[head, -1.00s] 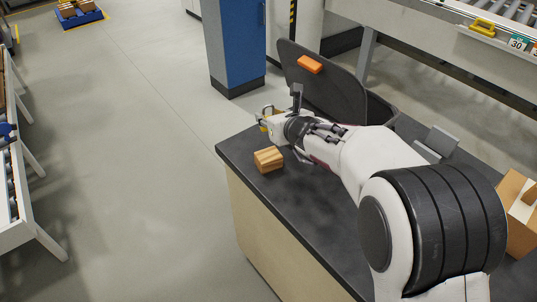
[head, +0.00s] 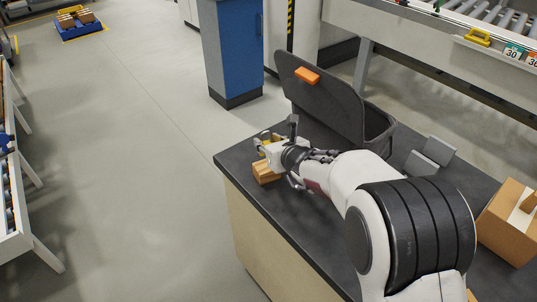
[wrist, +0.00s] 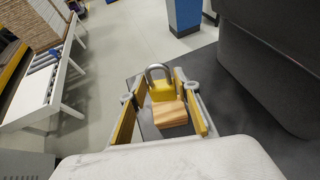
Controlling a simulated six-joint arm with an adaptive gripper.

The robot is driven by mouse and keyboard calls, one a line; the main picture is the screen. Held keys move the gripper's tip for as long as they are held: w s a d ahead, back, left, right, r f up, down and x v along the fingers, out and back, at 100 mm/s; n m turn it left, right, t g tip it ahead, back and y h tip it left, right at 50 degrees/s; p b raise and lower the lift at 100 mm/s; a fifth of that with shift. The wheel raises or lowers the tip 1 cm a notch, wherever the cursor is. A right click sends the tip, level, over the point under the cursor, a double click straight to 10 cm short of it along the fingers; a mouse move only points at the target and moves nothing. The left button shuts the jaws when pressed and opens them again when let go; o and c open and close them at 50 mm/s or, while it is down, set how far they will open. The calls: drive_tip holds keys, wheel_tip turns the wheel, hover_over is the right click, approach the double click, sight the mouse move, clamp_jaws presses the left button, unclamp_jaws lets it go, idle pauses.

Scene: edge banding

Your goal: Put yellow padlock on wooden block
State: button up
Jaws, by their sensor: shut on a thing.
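The yellow padlock (wrist: 161,92) with its grey shackle upright is between the fingertips of my gripper (wrist: 163,85) in the wrist view. My gripper is shut on it. The wooden block (wrist: 171,114) shows below the padlock, between the fingers in that view. In the head view the block (head: 264,176) lies on the dark table near its left corner, partly covered by my gripper (head: 264,143). The padlock is mostly hidden there. I cannot tell whether the padlock touches the block.
The dark table top (head: 300,225) is clear in front of the block. A dark open case (head: 325,98) with an orange item (head: 307,75) on its lid stands behind my gripper. A cardboard box (head: 507,222) is at the right.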

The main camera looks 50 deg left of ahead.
drive_tip(key=shift+f, duration=0.6)
drive_tip(key=shift+f, duration=1.85)
drive_tip(key=shift+f, duration=0.15)
drive_tip(key=o, duration=1.2)
drive_tip(key=shift+c, duration=0.2)
drive_tip(key=shift+d+r, duration=0.1)
drive_tip(key=shift+r, duration=0.1)
drive_tip(key=shift+s+d+r, duration=0.15)
drive_tip(key=shift+d+r, duration=0.05)
drive_tip(key=shift+d, duration=0.2)
drive_tip(key=v, duration=1.1)
